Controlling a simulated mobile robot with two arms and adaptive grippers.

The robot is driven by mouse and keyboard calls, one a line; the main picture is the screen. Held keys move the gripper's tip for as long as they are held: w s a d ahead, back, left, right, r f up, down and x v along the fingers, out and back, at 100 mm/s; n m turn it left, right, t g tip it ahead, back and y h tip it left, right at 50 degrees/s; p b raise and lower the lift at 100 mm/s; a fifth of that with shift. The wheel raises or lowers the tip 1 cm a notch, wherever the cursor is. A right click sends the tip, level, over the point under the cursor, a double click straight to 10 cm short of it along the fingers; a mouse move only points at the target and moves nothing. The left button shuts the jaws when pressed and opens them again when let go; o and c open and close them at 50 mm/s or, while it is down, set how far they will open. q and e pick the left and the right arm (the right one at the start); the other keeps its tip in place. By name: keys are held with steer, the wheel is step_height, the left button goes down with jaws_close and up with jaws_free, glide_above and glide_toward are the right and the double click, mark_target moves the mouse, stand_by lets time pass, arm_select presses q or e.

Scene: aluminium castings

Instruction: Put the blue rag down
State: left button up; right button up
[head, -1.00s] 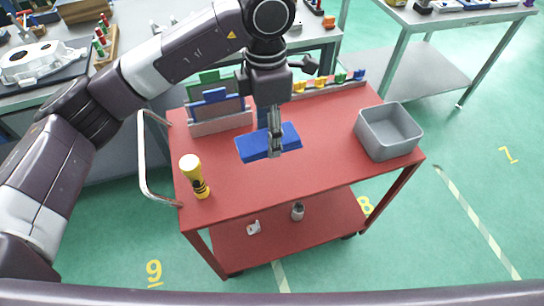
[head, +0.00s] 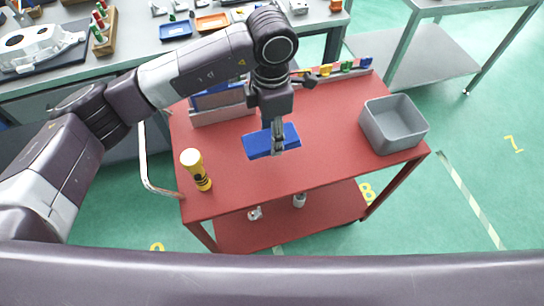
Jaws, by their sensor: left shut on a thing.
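The blue rag (head: 258,145) is a flat, folded blue block in the middle of the head view, over the red top of the cart (head: 240,185). My left gripper (head: 278,148) points down from above and is shut on the rag near its right half. I cannot tell whether the rag's underside touches the cart top. The gripper's fingers hide a strip of the rag. My right gripper does not show.
A grey bin (head: 393,124) sits at the right. A rack (head: 222,104) stands behind the rag at the left, and colored pieces line the back edge. The red surface in front is clear.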

arm_select(q)
steer(key=p, duration=0.2)
glide_above(272, 167)
step_height(272, 167, down, 7)
steer(key=shift+f, duration=0.2)
steer(key=shift+o, duration=0.2)
steer(key=shift+f, duration=2.35)
steer(key=o, duration=1.1)
steer(key=shift+s, duration=0.1)
steer(key=o, duration=0.4)
steer(key=shift+w+f, duration=0.1)
steer(key=shift+w, duration=0.1)
steer(key=shift+o, duration=0.2)
steer(key=shift+s, duration=0.1)
